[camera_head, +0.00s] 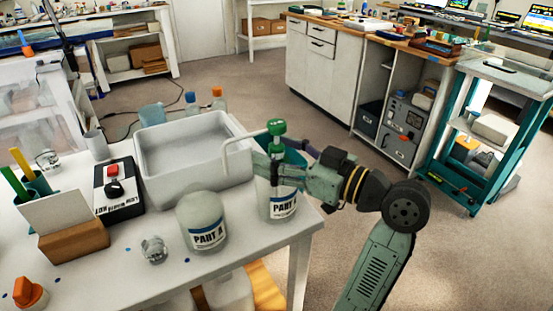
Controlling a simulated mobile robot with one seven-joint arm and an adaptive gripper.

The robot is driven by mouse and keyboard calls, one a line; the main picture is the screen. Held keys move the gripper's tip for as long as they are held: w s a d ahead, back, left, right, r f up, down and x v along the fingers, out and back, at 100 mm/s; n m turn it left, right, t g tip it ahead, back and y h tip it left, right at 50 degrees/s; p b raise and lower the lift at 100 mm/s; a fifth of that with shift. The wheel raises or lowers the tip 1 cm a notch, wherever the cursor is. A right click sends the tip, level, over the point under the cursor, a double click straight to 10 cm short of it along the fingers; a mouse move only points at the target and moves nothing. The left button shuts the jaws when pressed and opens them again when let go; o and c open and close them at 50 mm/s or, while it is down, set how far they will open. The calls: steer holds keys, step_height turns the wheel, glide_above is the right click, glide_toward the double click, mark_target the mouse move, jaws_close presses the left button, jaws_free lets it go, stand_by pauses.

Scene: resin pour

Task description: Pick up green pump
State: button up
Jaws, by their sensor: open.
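The green pump (277,127) stands upright on the white bottle labelled "PART" (283,208) near the table's right edge; its white spout points left. My gripper (266,166) reaches in from the right at the height of the pump's stem, below the green head. It is open and overlaps the stem in view. I cannot tell whether the stem is between the fingers or behind them, or whether they touch. The gripper hides part of the stem and the bottle's top.
A second bottle labelled "PART A" (206,222) stands left of the pump bottle. A grey-white tub (165,183) lies behind. A box with a red button (114,188) and a clear crumpled-looking object (154,250) are on the table (120,275). Floor is open to the right.

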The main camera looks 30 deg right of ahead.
steer(key=shift+w+a, duration=0.1)
steer(key=shift+w, duration=0.1)
steer(key=shift+c, duration=0.6)
jaws_close()
